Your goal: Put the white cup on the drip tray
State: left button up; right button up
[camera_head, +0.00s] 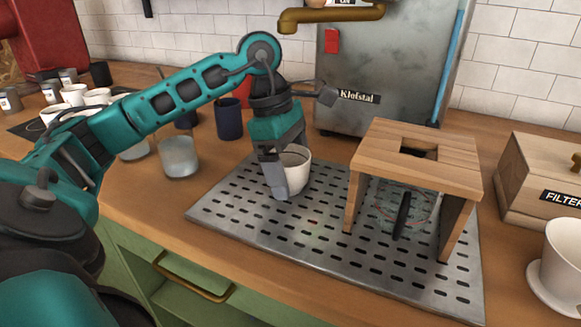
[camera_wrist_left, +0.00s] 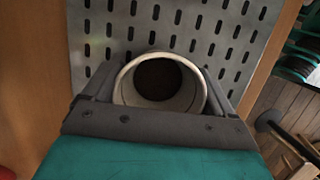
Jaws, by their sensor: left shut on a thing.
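The white cup (camera_head: 294,171) is upright at the left part of the drip tray (camera_head: 330,240), a grey metal plate with slots. My left gripper (camera_head: 277,180) is shut on the cup, with its fingers at the cup's side. In the left wrist view the cup (camera_wrist_left: 160,82) shows its round mouth with a dark inside, between the two fingers of the left gripper (camera_wrist_left: 158,95). The slotted tray (camera_wrist_left: 185,12) lies beneath it. I cannot tell whether the cup's base touches the tray. My right gripper is not in view.
A wooden stand (camera_head: 420,150) stands on the tray's right half, with a glass vessel under it. Behind are a grey machine (camera_head: 385,65) and a brass spout (camera_head: 330,15). A glass (camera_head: 178,157) and blue cup (camera_head: 229,119) stand left. A wooden filter box (camera_head: 535,175) is right.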

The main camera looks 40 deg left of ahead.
pick_arm(q)
jog(key=o, duration=1.1)
jog(key=shift+f, duration=0.1)
jog(key=shift+r+p, duration=0.3)
jog(key=p+v, duration=0.1)
jog(key=v, duration=0.6)
jog(key=shift+a, duration=0.15)
jog(key=shift+s, duration=0.1)
